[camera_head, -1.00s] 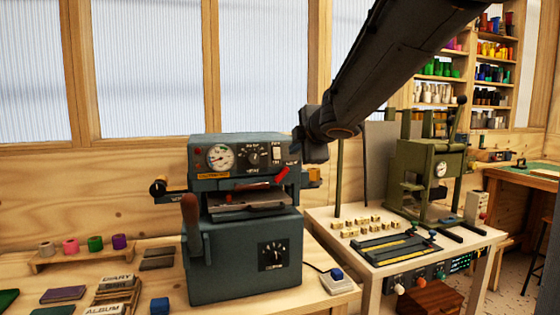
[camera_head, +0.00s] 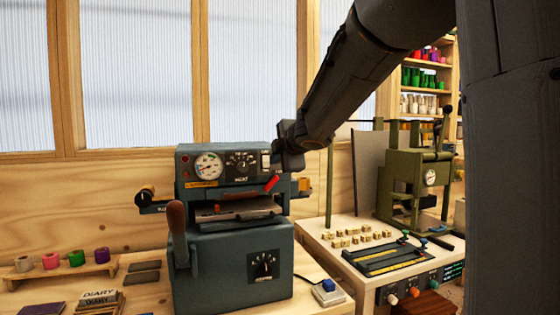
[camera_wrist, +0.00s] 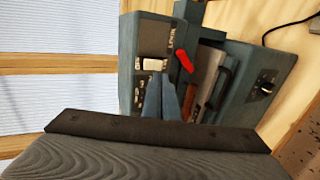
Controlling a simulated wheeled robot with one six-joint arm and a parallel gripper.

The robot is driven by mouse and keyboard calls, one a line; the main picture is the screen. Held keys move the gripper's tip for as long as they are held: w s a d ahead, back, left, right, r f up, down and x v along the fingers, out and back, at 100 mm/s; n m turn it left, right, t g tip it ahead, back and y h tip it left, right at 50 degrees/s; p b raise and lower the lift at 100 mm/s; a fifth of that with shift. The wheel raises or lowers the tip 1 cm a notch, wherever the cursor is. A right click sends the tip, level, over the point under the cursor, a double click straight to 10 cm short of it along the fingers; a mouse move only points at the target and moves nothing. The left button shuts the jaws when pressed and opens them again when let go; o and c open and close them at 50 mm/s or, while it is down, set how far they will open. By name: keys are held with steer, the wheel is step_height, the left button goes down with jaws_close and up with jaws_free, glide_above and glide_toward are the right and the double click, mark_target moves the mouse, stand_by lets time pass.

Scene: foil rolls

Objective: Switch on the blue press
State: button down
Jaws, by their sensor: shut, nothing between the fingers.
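The blue press (camera_head: 232,265) stands on the wooden bench at centre left in the head view. Its upper panel has a round gauge (camera_head: 208,166), a heat dial (camera_head: 242,161) and a white switch (camera_head: 266,161) at the right end. My gripper (camera_head: 287,158) is at the right end of this panel, close beside the switch; its fingertips are hard to make out there. In the wrist view my gripper (camera_wrist: 160,82) is shut and empty, its fingers pointing at the panel just below the white switch (camera_wrist: 153,64). I cannot tell whether they touch or which way the switch is set.
A red lever (camera_head: 272,183) juts from the press near my gripper, also in the wrist view (camera_wrist: 184,61). A green press (camera_head: 415,185) stands on the right-hand bench. A small box with a blue button (camera_head: 328,291) and coloured foil rolls (camera_head: 76,258) flank the blue press.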

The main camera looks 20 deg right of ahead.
steer(key=b+x, duration=0.1)
steer(key=x, duration=0.5)
steer(key=shift+w+f, duration=0.15)
steer(key=shift+w, duration=0.15)
steer(key=shift+w+f+b, duration=0.2)
steer(key=shift+f+b, duration=0.05)
steer(key=shift+b, duration=1.5)
steer(key=shift+r, duration=0.15)
steer(key=shift+r+p, duration=0.1)
steer(key=shift+p, duration=0.25)
steer(key=shift+r+t+p, duration=0.3)
steer(key=shift+r+p, duration=0.55)
steer(key=shift+r, duration=0.05)
steer(key=shift+s, duration=0.15)
steer(key=p, duration=0.4)
glide_toward(266, 160)
steer(key=v, duration=0.7)
steer(key=shift+s+r, duration=0.2)
steer(key=shift+r, duration=0.15)
